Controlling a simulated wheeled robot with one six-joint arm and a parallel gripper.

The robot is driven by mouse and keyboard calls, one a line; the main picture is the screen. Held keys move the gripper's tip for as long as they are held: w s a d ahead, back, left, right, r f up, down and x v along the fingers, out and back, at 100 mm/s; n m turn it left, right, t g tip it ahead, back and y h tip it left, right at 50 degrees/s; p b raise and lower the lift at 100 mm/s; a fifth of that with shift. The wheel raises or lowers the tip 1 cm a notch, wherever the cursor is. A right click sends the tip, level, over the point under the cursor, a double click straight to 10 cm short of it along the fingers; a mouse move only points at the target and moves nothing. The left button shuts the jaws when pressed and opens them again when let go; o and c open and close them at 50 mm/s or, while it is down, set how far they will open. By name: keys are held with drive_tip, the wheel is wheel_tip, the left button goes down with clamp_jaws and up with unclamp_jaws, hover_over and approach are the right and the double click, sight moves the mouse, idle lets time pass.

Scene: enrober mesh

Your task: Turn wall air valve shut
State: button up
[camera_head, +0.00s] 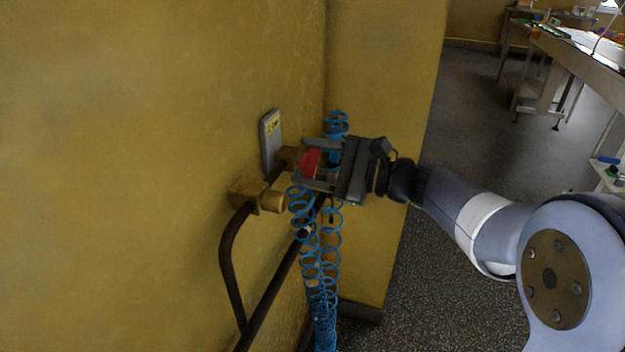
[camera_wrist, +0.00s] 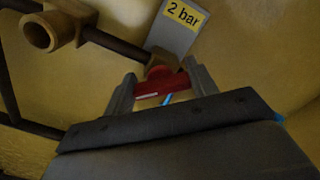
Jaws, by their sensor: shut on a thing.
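The wall air valve has a red handle (camera_head: 311,162) in front of a brass body (camera_head: 288,156) on a dark pipe. My gripper (camera_head: 312,164) reaches in from the right and is shut on the red handle, one finger on each side of it. In the wrist view the red handle (camera_wrist: 161,86) lies between the two fingers (camera_wrist: 157,92), with the brass body (camera_wrist: 160,66) behind it. The handle looks crosswise to the pipe in the wrist view. Part of the valve is hidden by the gripper in the head view.
A grey plate (camera_head: 270,139) marked "2 bar" in the wrist view is on the yellow wall. A brass fitting (camera_head: 258,196) with an open end sits to the left. Blue coiled hoses (camera_head: 318,270) hang close by the gripper. Dark pipes (camera_head: 231,268) run below. Benches (camera_head: 575,55) stand far right.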

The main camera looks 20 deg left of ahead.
drive_tip(key=n+b, duration=0.2)
drive_tip(key=b, duration=0.1)
drive_tip(key=f+n+b, duration=0.1)
drive_tip(key=n+b, duration=0.2)
drive_tip(key=b, duration=0.1)
drive_tip(key=shift+n, duration=0.3)
drive_tip(key=n+b, duration=0.1)
drive_tip(key=b, duration=0.1)
drive_tip(key=n+b, duration=0.2)
drive_tip(key=shift+r+n, duration=0.2)
drive_tip(key=shift+n, duration=0.1)
drive_tip(key=shift+r, duration=0.1)
drive_tip(key=o, duration=1)
drive_tip(key=shift+s, duration=0.1)
drive_tip(key=d, duration=0.3)
drive_tip(key=d+p, duration=0.1)
drive_tip(key=d, duration=0.6)
drive_tip(key=shift+s+d, duration=0.4)
